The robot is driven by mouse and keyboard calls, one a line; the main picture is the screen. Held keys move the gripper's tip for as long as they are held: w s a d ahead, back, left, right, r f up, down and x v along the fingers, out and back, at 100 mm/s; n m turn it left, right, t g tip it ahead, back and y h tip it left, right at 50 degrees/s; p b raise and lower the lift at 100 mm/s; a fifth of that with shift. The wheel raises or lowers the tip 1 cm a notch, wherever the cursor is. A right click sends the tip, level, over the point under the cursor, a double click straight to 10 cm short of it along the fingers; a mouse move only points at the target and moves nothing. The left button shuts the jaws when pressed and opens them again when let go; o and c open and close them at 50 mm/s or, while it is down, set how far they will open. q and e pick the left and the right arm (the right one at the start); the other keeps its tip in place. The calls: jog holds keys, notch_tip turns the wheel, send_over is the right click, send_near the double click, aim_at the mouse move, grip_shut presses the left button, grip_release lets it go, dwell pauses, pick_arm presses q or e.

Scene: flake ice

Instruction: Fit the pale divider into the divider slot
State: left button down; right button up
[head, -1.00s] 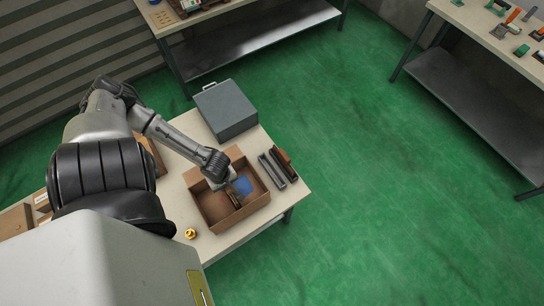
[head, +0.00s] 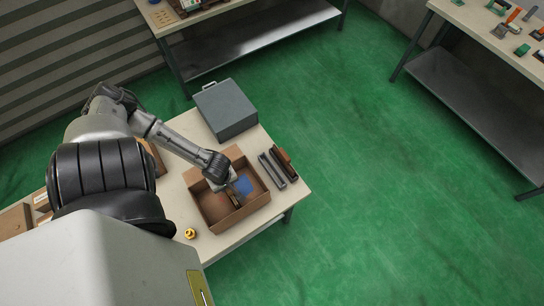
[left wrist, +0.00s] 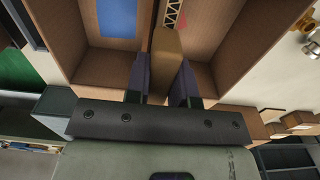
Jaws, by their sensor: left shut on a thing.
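My left gripper (head: 230,190) reaches into the open cardboard box (head: 213,225) on the near table. In the left wrist view its two dark fingers (left wrist: 160,82) are shut on a tan, board-like piece (left wrist: 166,50), which appears to be the pale divider. The divider stands between the fingers, in the middle of the box. A blue patch (left wrist: 117,17) lies on the box floor to one side of it. The divider slot cannot be made out, and the divider's lower edge is hidden, so I cannot tell whether it is seated. My right gripper is not in view.
A grey case (head: 226,108) stands behind the box. A grey tray-like bar (head: 272,171) and a brown piece (head: 285,162) lie to its right. A small yellow object (head: 190,233) sits near the table's front edge.

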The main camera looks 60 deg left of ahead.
pick_arm(q)
jog(key=shift+f, duration=0.65)
jog(key=shift+f+b, duration=0.45)
jog(key=shift+f, duration=0.6)
jog(key=c, duration=0.9)
grip_release()
jog(key=shift+r, duration=0.1)
